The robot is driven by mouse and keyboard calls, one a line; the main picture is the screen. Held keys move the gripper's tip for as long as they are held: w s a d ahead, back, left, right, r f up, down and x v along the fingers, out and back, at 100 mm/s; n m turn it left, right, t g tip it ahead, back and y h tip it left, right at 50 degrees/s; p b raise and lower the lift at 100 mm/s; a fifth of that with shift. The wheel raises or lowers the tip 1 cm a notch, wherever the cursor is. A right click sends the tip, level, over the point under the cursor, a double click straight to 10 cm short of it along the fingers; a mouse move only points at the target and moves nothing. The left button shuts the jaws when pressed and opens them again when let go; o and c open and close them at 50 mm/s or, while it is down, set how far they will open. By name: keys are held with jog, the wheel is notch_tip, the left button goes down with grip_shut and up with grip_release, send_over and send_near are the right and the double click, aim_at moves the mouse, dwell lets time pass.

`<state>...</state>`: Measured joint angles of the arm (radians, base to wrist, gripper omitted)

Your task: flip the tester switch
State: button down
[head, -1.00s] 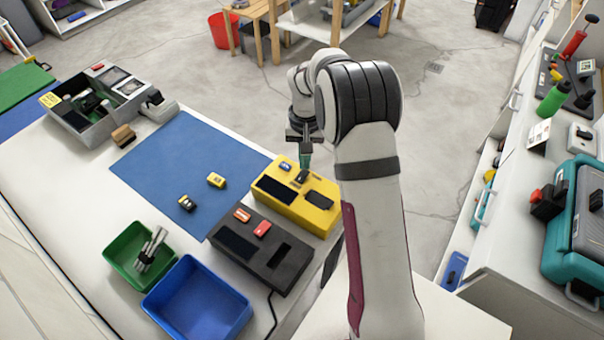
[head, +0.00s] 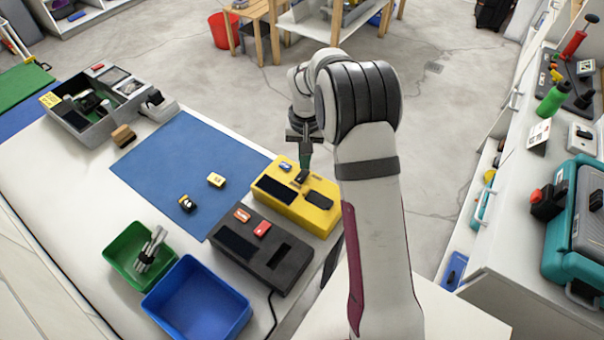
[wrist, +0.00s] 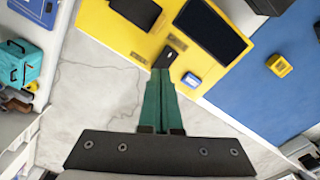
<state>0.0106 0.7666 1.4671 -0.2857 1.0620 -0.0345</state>
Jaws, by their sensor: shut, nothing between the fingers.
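The yellow tester (head: 322,221) sits at the right edge of the bench, with dark panels on its top. Its small black switch (head: 302,178) is on the top face, and also shows in the wrist view (wrist: 169,54), right at my fingertips. My gripper (head: 305,167) points down over the tester. In the wrist view its green fingers (wrist: 161,74) are together and empty, with the tips at the switch's near end. I cannot tell whether they touch it. A small blue-and-white piece (wrist: 192,80) is on the tester beside the fingers.
A black box (head: 262,272) with two red-topped pieces stands beside the tester. A blue bin (head: 197,336) and a green bin (head: 112,252) are at the front. Two small yellow-and-black blocks lie on the blue mat (head: 180,150). A grey case (head: 75,125) stands at the far left.

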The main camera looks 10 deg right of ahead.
jog(key=shift+f, duration=0.95)
dwell(0.6)
jog(key=shift+r, duration=3.5)
